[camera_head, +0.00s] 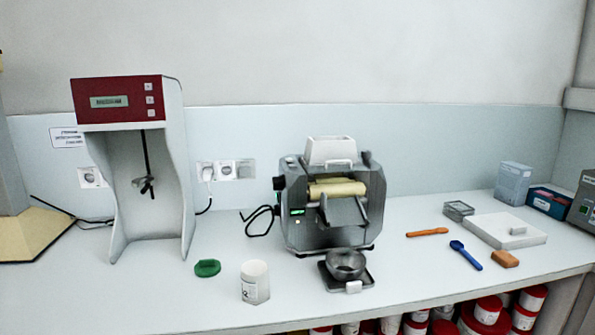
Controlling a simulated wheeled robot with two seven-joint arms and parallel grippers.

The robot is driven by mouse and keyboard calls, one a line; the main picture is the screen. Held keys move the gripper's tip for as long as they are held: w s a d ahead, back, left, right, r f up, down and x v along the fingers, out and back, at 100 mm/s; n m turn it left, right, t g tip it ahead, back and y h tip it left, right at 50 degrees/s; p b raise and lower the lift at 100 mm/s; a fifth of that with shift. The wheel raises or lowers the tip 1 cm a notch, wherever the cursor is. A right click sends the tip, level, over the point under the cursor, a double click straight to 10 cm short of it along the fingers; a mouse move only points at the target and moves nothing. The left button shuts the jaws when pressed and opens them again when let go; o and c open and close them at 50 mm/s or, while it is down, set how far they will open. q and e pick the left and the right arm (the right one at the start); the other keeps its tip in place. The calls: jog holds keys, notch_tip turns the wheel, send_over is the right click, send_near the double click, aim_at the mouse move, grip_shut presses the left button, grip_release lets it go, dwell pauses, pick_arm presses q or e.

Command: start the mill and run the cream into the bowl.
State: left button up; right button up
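The mill (303,228) stands in the middle of the bench. It is a grey machine with cream-coloured rollers (338,190) and a white hopper (331,150) on top. A small green display (298,212) on its front left is lit. A sloped metal apron (345,211) comes down from the rollers. The steel bowl (346,263) sits below the apron, on a dark scale-like base (352,287) in front of the mill. The bowl's inside looks grey, and I cannot make out any cream in it. Neither of my grippers shows.
A white jar (254,282) and a green lid (207,268) are left of the bowl. An orange spatula (427,232), blue spoon (466,255), tan block (505,259) and white slab (490,231) lie right. A red-topped mixer (117,100) stands left. Bench between is clear.

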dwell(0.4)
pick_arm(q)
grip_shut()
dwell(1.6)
